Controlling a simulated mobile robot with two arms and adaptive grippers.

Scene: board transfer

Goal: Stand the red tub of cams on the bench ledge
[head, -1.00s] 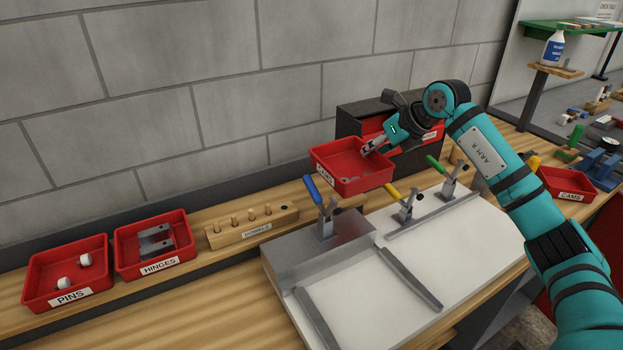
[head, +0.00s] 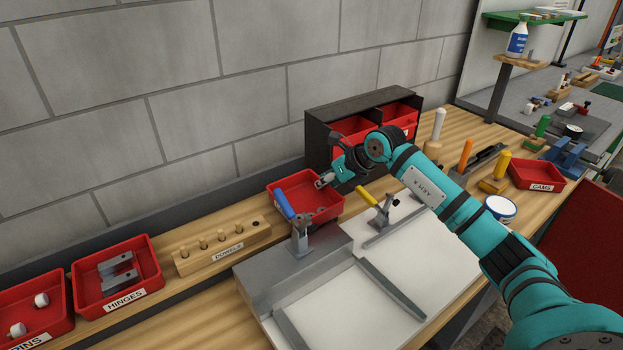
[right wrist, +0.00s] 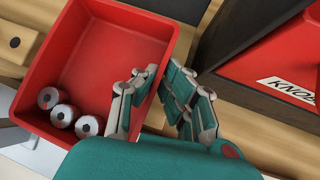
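The red tub of cams (head: 335,208) stands level on the wooden ledge along the wall, between the dowel block and the dark bin rack. Its front is partly hidden behind a blue-handled clamp. In the right wrist view the tub (right wrist: 115,50) holds several grey-and-red cams (right wrist: 62,116) in one corner. My right gripper (head: 322,182) is at the tub's right wall, one finger inside and one outside (right wrist: 160,85). The fingers look apart, with a gap around the wall. My left gripper is not in view.
The dowel block (head: 222,246), hinges tub (head: 118,285) and pins tub (head: 40,310) line the ledge to the left. The dark rack (head: 318,118) stands close on the right. The fixture with clamps (head: 385,275) lies in front. Another CAMS tub (head: 540,187) sits far right.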

